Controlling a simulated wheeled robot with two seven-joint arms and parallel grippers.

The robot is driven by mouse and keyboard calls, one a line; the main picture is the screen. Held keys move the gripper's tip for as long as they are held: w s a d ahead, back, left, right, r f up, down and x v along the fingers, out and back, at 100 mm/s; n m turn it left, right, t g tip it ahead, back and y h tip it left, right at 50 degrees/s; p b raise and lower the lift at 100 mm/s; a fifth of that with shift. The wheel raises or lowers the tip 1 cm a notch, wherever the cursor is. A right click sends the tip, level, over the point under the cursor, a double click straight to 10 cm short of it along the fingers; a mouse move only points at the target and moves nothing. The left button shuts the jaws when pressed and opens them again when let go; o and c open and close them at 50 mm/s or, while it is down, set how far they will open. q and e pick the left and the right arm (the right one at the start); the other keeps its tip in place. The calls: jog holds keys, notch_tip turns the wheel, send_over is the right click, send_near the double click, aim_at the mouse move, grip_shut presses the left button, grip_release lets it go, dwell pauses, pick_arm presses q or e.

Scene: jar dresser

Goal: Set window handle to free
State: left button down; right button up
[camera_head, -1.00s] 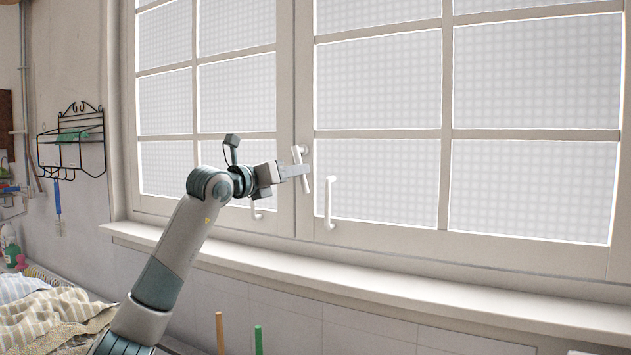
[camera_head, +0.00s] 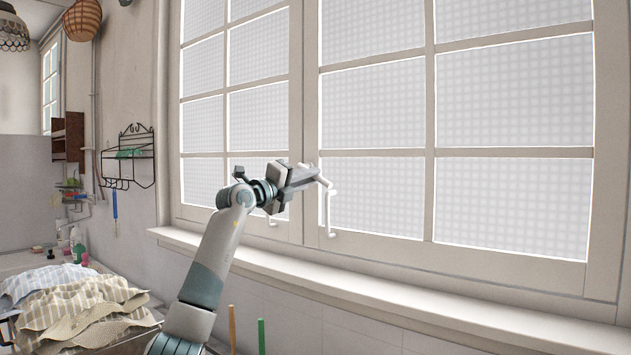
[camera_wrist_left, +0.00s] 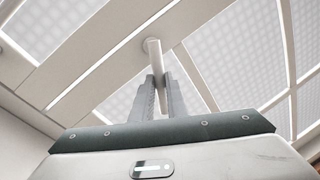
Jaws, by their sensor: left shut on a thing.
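The white window handle (camera_head: 325,181) sits on the middle upright of the window frame, above the fixed white pulls. In the left wrist view the handle's pale round pivot (camera_wrist_left: 153,48) stands just beyond the fingertips. My left gripper (camera_wrist_left: 161,85) is shut on the handle, whose grip part runs between the fingers and is partly hidden by them. The handle no longer looks upright, but its exact angle is hard to tell. My right gripper is not in view.
A white pull (camera_head: 328,213) stands on the right sash, close below the gripper, and another (camera_head: 271,207) on the left sash. The white sill (camera_head: 380,288) runs below. A wire rack (camera_head: 128,158) hangs on the left wall. Cloths (camera_head: 75,305) lie at lower left.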

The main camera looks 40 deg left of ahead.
pick_arm(q)
jog(key=shift+d+r+n+y, duration=0.15)
jog(key=shift+r+n+y, duration=0.2)
jog(key=shift+n, duration=0.7)
jog(key=shift+d+r+n+y, duration=0.15)
jog(key=shift+r+n, duration=0.3)
jog(key=shift+n, duration=0.6)
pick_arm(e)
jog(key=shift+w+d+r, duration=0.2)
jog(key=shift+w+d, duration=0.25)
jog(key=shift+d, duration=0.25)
pick_arm(q)
jog(key=c, duration=1.7)
grip_release()
jog(key=shift+c, duration=0.2)
jog(key=shift+f, duration=0.1)
